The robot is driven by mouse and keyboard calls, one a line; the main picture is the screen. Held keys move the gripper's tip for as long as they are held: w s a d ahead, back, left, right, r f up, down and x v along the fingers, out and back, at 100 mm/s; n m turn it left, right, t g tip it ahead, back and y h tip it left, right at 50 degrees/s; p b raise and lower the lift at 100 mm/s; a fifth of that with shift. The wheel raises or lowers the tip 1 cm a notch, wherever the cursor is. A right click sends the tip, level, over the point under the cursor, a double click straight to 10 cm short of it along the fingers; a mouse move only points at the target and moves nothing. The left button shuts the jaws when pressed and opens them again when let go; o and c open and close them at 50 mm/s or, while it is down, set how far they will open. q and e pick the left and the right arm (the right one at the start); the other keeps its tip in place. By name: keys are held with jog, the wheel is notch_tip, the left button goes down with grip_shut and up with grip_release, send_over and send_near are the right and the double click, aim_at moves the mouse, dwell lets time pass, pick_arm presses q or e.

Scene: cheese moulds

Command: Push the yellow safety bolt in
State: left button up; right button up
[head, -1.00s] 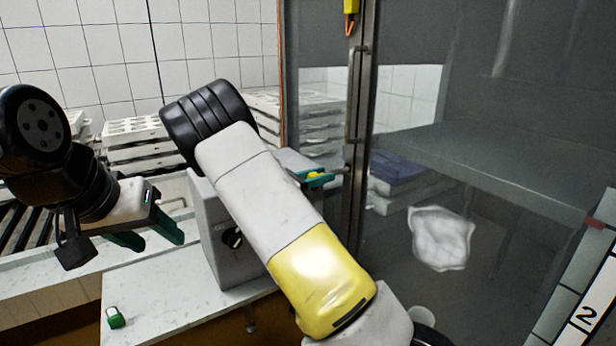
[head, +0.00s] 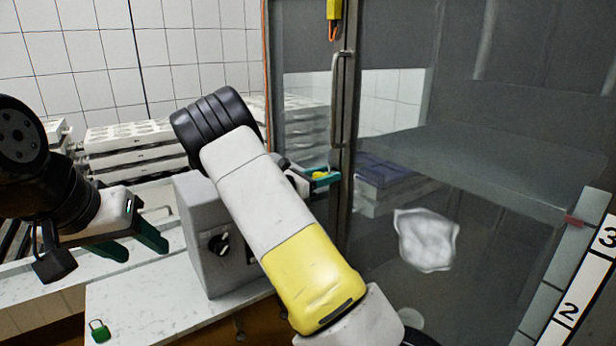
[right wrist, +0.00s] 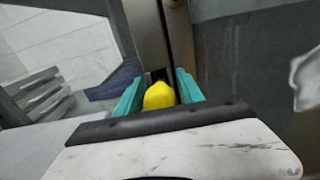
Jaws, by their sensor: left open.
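The yellow safety bolt's knob (right wrist: 158,96) sits between the teal fingers of my right gripper (right wrist: 160,88), beside the metal door post. The fingers flank it closely on both sides and appear shut on it. In the head view a bit of the yellow knob (head: 320,174) shows at the teal fingers of my right gripper (head: 322,179), just left of the door post (head: 343,130). The bolt's shaft and its socket are hidden. My left gripper (head: 138,240) is open and empty above the counter at the left.
A grey box with a dark dial (head: 205,235) stands on the white counter (head: 140,305). A green padlock (head: 99,331) lies at the counter's front left. Stacked white moulds (head: 125,145) stand behind. The glass door (head: 480,120) fills the right side.

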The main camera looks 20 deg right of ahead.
jog(key=shift+o, duration=0.2)
jog(key=shift+a, duration=0.1)
jog(key=v, duration=0.7)
jog(key=shift+s+a, duration=0.15)
jog(key=shift+a, duration=0.15)
